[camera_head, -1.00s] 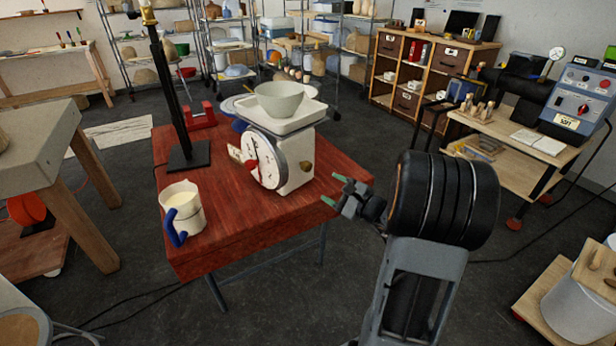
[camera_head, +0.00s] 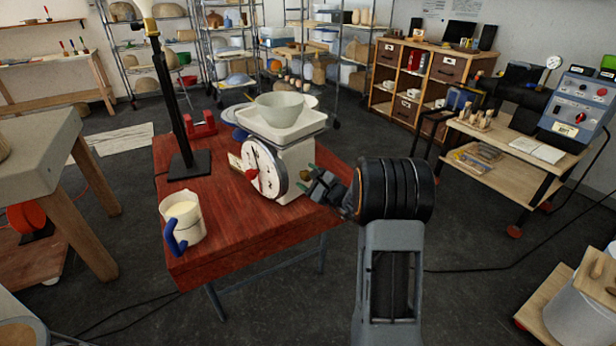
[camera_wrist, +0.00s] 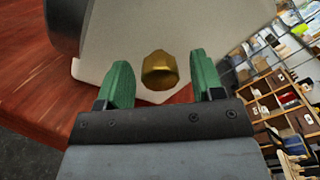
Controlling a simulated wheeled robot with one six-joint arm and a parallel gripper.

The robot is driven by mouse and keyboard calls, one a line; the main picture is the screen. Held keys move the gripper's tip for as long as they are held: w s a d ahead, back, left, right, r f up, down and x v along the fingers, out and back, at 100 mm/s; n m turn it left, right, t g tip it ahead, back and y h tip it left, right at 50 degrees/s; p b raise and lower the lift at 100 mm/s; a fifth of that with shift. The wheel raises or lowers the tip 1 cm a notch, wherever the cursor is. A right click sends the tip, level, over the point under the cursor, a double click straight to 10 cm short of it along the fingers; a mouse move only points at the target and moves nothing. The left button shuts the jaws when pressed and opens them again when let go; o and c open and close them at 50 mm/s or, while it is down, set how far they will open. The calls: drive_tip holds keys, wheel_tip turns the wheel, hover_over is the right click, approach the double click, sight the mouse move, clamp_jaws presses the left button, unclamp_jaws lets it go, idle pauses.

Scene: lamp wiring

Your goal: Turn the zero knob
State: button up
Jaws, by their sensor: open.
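The zero knob (camera_wrist: 159,70) is a brass knob on the white side of the scale, seen between my two green fingertips in the wrist view. My gripper (camera_wrist: 160,82) is open, with one finger on each side of the knob and apart from it. In the head view, my gripper (camera_head: 309,180) is at the right side of the white scale (camera_head: 297,160), and the knob is hidden there. The scale has a round dial (camera_head: 264,168) on its front and a grey-green bowl (camera_head: 279,105) on its top pan.
The scale stands on a red wooden table (camera_head: 235,225). A cream jug (camera_head: 182,222) with a blue handle is at the front left. A black lamp stand (camera_head: 188,165) and a red holder (camera_head: 201,125) are behind. The table's right edge lies under my arm.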

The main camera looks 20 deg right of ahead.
drive_tip(key=shift+w+a, duration=0.1)
drive_tip(key=shift+w, duration=0.15)
drive_tip(key=c, duration=0.9)
